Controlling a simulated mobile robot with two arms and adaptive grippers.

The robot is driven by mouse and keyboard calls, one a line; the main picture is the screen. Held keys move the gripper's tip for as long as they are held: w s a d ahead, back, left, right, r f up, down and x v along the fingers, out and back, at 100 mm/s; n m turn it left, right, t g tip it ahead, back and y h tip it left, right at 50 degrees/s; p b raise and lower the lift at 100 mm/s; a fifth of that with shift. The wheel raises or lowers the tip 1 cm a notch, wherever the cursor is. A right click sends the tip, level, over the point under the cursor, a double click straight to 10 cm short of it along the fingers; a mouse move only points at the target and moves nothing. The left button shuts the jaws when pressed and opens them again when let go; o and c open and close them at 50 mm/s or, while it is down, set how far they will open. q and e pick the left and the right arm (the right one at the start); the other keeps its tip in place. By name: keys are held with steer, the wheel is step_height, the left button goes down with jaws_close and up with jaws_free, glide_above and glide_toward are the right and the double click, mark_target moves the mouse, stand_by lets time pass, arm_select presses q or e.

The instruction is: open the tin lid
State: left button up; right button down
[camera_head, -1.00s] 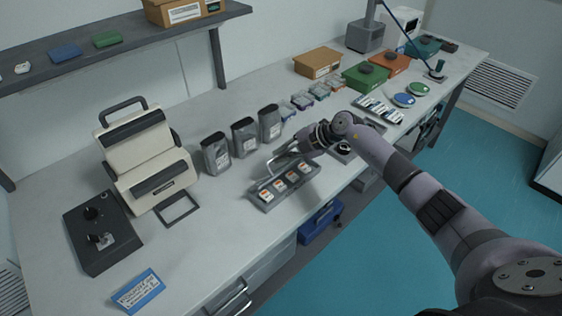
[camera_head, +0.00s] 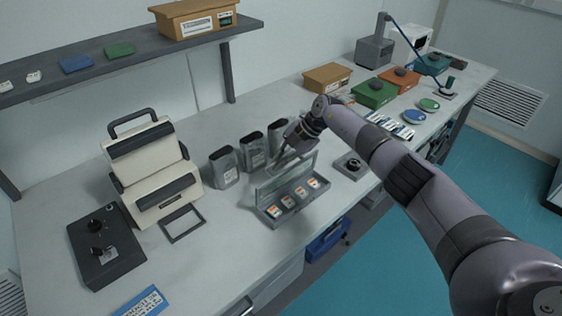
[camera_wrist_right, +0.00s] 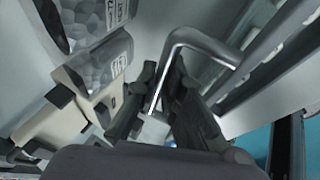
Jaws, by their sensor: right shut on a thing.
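The tin (camera_head: 312,204) is a shallow grey box on the bench, with several small white and orange items in a row inside. Its lid (camera_head: 286,178), a grey-framed see-through panel, stands raised along the tin's back edge. My right gripper (camera_head: 280,160) is at the raised lid's upper edge, partly hidden by the arm. In the right wrist view my right gripper (camera_wrist_right: 166,105) is shut on the bent metal handle (camera_wrist_right: 196,38), which runs down between the fingers. My left gripper does not show.
Grey pouches (camera_head: 253,150) stand close behind the tin. A cream device (camera_head: 155,165) and a black control box (camera_head: 104,245) stand left. A round black-topped piece (camera_head: 351,165) sits right of the tin.

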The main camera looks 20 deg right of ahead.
steer(key=shift+w+r, duration=0.1)
steer(key=shift+w, duration=0.05)
steer(key=c, duration=1.7)
jaws_free()
steer(key=v, duration=1.2)
